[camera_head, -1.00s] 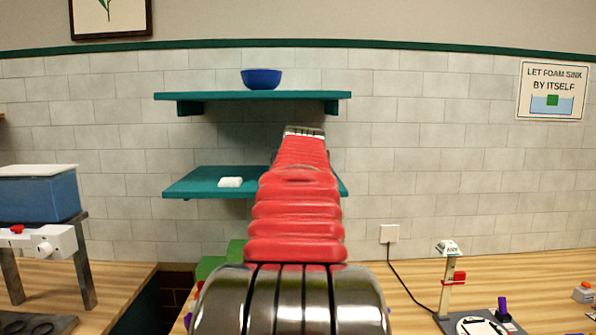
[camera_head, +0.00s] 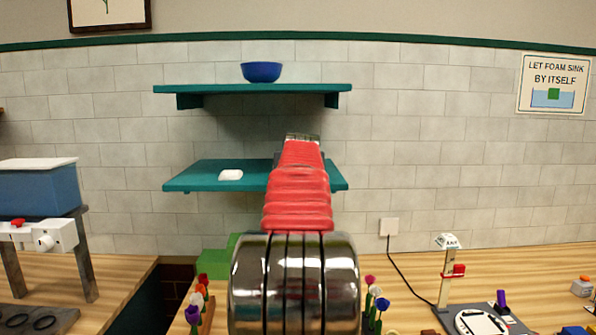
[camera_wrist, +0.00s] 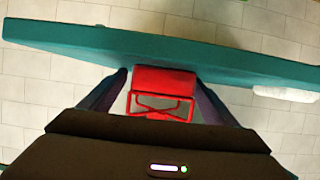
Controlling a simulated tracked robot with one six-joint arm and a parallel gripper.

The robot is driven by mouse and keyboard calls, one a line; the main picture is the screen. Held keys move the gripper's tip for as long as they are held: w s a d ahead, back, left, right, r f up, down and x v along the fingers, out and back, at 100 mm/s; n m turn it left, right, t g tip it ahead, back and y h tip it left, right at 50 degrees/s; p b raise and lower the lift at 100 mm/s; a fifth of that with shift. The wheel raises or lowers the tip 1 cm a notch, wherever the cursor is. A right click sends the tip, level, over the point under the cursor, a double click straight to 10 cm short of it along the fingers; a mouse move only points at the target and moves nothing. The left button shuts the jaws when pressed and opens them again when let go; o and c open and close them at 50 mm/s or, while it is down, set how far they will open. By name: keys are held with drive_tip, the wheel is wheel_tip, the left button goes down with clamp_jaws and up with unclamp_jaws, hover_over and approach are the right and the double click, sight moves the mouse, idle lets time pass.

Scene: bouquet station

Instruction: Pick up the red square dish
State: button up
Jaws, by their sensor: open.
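The red dish (camera_wrist: 165,80) shows in the wrist view as a solid red block at the teal shelf edge. A thin red frame with crossed bars shows just below it; I cannot tell whether it is part of the dish. My gripper (camera_wrist: 160,76) is open, with one dark finger on each side of the red dish. Whether the fingers touch it is unclear. In the head view my red-sleeved arm hides the dish and the fingers in front of the lower teal shelf (camera_head: 200,178).
A white block (camera_head: 230,174) lies on the lower shelf, also at the right in the wrist view (camera_wrist: 285,94). The upper shelf (camera_head: 300,88) carries a blue bowl (camera_head: 262,72). Flowers (camera_head: 370,300) and a blue tank (camera_head: 40,188) stand below. The wall is close behind.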

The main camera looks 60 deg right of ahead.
drive_tip(key=c, duration=1.4)
drive_tip(key=o, duration=1.4)
drive_tip(key=shift+a, duration=0.1)
drive_tip(key=v, duration=1.3)
drive_tip(key=shift+s+a+r, duration=0.2)
drive_tip(key=shift+w, duration=0.15)
